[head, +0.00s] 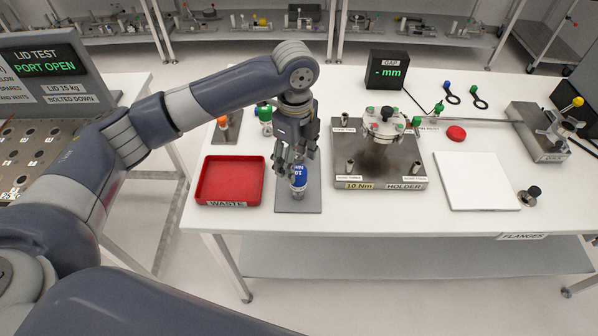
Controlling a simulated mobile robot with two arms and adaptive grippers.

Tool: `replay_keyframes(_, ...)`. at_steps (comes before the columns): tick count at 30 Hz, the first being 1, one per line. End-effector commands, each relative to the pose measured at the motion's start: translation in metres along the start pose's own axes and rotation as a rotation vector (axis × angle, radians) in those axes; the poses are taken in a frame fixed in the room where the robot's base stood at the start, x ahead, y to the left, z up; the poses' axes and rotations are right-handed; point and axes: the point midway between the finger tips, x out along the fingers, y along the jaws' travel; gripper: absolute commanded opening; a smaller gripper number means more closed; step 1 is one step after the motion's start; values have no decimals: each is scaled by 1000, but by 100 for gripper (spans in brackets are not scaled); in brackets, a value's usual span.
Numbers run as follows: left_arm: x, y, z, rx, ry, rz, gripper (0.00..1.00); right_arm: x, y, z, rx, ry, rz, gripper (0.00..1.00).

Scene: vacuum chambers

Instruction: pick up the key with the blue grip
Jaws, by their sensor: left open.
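The key with the blue grip (299,182) stands about upright on a grey plate (312,203) right of the red waste tray. Its blue side carries white lettering, partly readable as "10 N". My left gripper (289,165) points down over it, open, with its fingers at the upper part of the grip. The fingers and wrist hide the key's top, and I cannot tell whether they touch it. My right gripper is not in view.
A red waste tray (230,181) lies to the left. Green-topped (265,112) and orange-topped (223,122) items stand behind it. A metal holder (408,170) with a flange stands close on the right, then a white pad (476,182). Bare tabletop lies in front.

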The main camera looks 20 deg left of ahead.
Motion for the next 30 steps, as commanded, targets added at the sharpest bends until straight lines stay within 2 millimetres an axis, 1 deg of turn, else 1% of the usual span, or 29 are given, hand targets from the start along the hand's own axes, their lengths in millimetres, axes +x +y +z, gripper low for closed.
replay_keyframes(1,5,0,0,-1,0,2,58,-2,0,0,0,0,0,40)
replay_keyframes(5,13,0,-1,-1,1,0,58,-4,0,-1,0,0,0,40)
replay_keyframes(8,23,1,-3,-1,0,2,58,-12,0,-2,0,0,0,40)
replay_keyframes(11,38,1,-5,-1,-1,4,58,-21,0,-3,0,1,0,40)
replay_keyframes(12,45,1,-6,-2,0,3,58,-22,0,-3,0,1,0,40)
replay_keyframes(15,57,0,-5,-1,-1,0,58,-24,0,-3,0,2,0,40)
replay_keyframes(18,63,0,-5,0,0,-1,58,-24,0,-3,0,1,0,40)
replay_keyframes(24,64,0,-5,0,0,-2,58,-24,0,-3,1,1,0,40)
replay_keyframes(25,64,0,-6,0,0,-2,54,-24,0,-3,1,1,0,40)
replay_keyframes(26,64,0,-6,0,0,-2,47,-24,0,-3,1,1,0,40)
replay_keyframes(27,64,0,-6,0,0,-2,38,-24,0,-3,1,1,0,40)
replay_keyframes(29,64,0,-6,0,0,-2,24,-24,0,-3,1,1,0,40)
replay_keyframes(30,64,0,-6,0,0,-2,15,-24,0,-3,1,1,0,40)
